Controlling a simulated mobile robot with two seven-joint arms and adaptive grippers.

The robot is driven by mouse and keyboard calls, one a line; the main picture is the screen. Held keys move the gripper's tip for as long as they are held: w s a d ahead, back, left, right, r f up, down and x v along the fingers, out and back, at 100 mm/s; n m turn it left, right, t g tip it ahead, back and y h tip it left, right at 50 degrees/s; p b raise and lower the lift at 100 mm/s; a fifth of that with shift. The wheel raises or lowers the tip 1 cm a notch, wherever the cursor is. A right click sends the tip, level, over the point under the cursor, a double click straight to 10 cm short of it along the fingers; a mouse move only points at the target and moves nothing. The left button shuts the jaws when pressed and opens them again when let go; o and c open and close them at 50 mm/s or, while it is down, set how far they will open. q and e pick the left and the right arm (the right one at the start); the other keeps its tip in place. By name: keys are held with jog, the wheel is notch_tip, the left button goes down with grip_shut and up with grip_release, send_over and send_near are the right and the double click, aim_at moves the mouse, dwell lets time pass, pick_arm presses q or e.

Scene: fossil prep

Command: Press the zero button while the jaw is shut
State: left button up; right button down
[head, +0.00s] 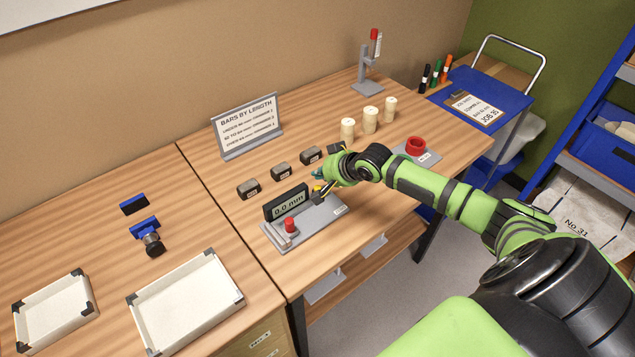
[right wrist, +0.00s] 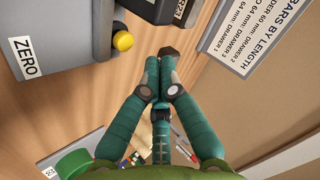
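The grey measuring gauge (head: 303,222) stands on the bench in the head view, with its display (head: 287,203) reading 0.0 mm. A red button (head: 290,226) sits on its front left. A dark jaw part (head: 318,198) with a yellow piece is at its right end. In the right wrist view a yellow knob (right wrist: 122,41) shows beside the grey body, and a ZERO label (right wrist: 25,58) is at the left. My right gripper (right wrist: 165,58) has its fingers together and looks empty, close to the yellow knob. Whether they touch is unclear. My left gripper is out of view.
Two white trays (head: 187,300) and a blue clamp-like item (head: 145,229) are on the left bench.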

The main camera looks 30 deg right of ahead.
aim_at(320, 188)
jog(key=shift+r+p, duration=1.05)
jog(key=shift+r, duration=0.55)
jog(key=shift+f, duration=0.1)
